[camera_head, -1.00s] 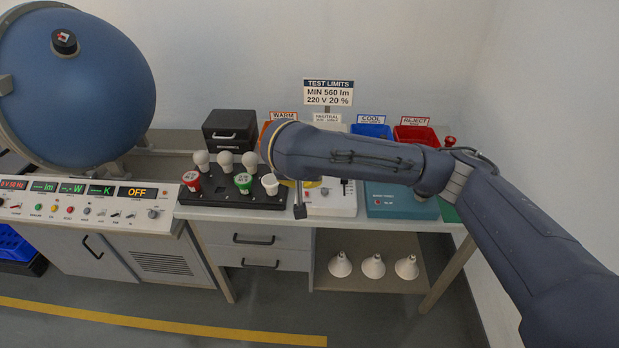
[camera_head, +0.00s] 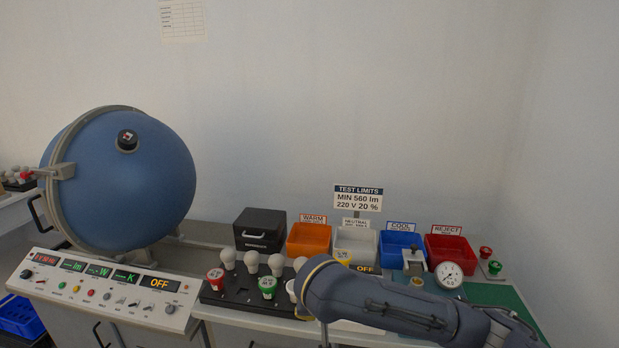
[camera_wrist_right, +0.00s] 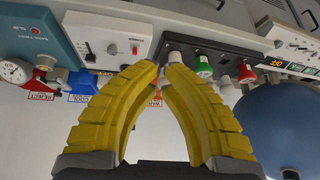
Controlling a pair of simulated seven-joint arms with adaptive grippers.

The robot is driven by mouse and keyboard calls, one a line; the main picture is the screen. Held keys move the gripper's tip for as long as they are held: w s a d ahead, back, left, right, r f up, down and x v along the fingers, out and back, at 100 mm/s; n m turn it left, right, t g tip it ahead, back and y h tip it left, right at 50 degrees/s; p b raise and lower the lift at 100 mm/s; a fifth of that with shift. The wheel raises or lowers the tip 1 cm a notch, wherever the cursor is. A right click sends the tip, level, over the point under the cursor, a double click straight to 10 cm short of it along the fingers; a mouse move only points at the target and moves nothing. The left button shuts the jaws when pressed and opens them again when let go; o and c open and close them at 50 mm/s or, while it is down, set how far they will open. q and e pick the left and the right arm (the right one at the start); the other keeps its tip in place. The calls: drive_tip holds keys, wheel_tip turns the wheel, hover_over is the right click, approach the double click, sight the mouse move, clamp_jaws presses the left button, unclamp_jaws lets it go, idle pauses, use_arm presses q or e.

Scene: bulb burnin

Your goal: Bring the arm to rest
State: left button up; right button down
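My right arm (camera_head: 385,305) comes in from the lower right in the head view and lies across the front of the bench. The black bulb tray (camera_head: 240,290) shows past the fingertips in that view. My left gripper is not in view.
Behind stand orange (camera_head: 309,240), white, blue (camera_head: 400,243) and red (camera_head: 450,250) bins. A blue sphere (camera_head: 125,180) and control panel (camera_head: 100,288) stand left. Space above the bench is clear.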

drive_tip(key=s+d+f+n+t+y, duration=0.1)
drive_tip(key=s+d+f+n+y, duration=0.2)
drive_tip(key=s+f, duration=0.7)
drive_tip(key=s+d+f+n+h, duration=0.1)
drive_tip(key=s+d+f+h, duration=0.25)
drive_tip(key=s+d, duration=0.4)
drive_tip(key=s+d+f+n+h, duration=0.2)
drive_tip(key=s+d+f, duration=0.2)
drive_tip(key=d, duration=0.6)
drive_tip(key=s+d+f+n+h, duration=0.1)
drive_tip(key=s+d+f+h, duration=0.25)
drive_tip(key=s+d, duration=0.35)
drive_tip(key=s+a+f+g+y, duration=0.2)
drive_tip(key=f, duration=1.5)
drive_tip(key=s+a+f+g+y, duration=0.1)
drive_tip(key=a+f+y, duration=0.1)
drive_tip(key=f, duration=1.5)
drive_tip(key=s+f+m+g+y, duration=0.1)
drive_tip(key=s+f+m+g, duration=0.1)
drive_tip(key=s+f, duration=1.5)
drive_tip(key=s+g, duration=0.1)
drive_tip(key=s, duration=0.2)
drive_tip(key=shift+s+f+m+y, duration=0.3)
drive_tip(key=shift+s+f+m, duration=0.05)
drive_tip(key=shift+f+m, duration=0.05)
